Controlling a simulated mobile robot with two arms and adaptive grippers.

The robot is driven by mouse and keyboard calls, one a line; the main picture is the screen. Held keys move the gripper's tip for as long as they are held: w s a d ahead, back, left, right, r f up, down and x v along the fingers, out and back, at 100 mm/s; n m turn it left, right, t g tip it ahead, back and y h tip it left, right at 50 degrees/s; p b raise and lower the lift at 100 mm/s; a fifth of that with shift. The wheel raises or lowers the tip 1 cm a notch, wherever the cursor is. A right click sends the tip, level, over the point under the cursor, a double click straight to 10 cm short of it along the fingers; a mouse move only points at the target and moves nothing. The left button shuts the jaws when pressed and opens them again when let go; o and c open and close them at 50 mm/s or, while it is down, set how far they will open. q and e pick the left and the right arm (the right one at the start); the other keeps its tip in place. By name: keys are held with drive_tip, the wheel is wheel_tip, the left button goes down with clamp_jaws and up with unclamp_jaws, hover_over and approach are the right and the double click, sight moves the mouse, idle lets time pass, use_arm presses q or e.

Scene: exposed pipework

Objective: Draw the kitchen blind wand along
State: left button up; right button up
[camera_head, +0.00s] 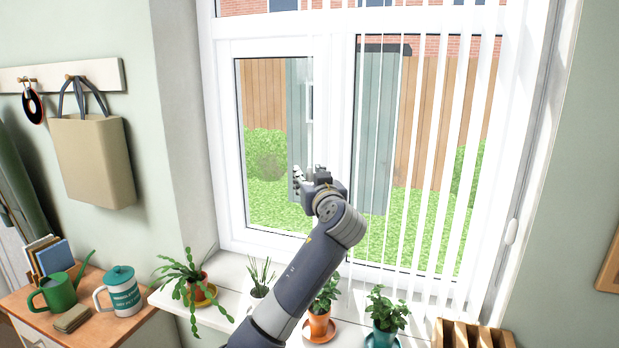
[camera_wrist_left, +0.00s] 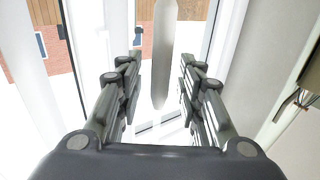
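My left gripper (camera_head: 308,180) is raised in front of the window, near the upright between the two panes. Its fingers (camera_wrist_left: 160,98) stand apart in the left wrist view. A long grey piece with a tapered end (camera_wrist_left: 165,55) shows between them; it looks like the blind wand, but I cannot tell whether it touches a finger. I cannot make out the wand in the head view, where my gripper and arm cover part of the window. The blind's white vertical slats (camera_head: 428,150) hang over the right pane. My right gripper is out of view.
Several potted plants stand on the white sill below my arm, including a teal pot (camera_head: 384,337) and a terracotta pot (camera_head: 319,323). A wooden rack (camera_head: 473,334) is at right. A tan bag (camera_head: 92,160) hangs at left, above a green watering can (camera_head: 58,292).

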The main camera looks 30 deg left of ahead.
use_arm(q)
clamp_jaws()
drive_tip(key=shift+d, duration=0.1)
drive_tip(key=shift+w+d+f, duration=0.1)
drive_tip(key=shift+d+f, duration=0.05)
drive_tip(key=shift+d, duration=0.1)
drive_tip(key=w+d+b, duration=0.3)
drive_tip(key=d, duration=1.1)
drive_tip(key=w+d+b, duration=0.3)
drive_tip(key=d+b, duration=0.1)
drive_tip(key=d, duration=1)
drive_tip(key=shift+w, duration=0.4)
drive_tip(key=shift+f, duration=0.15)
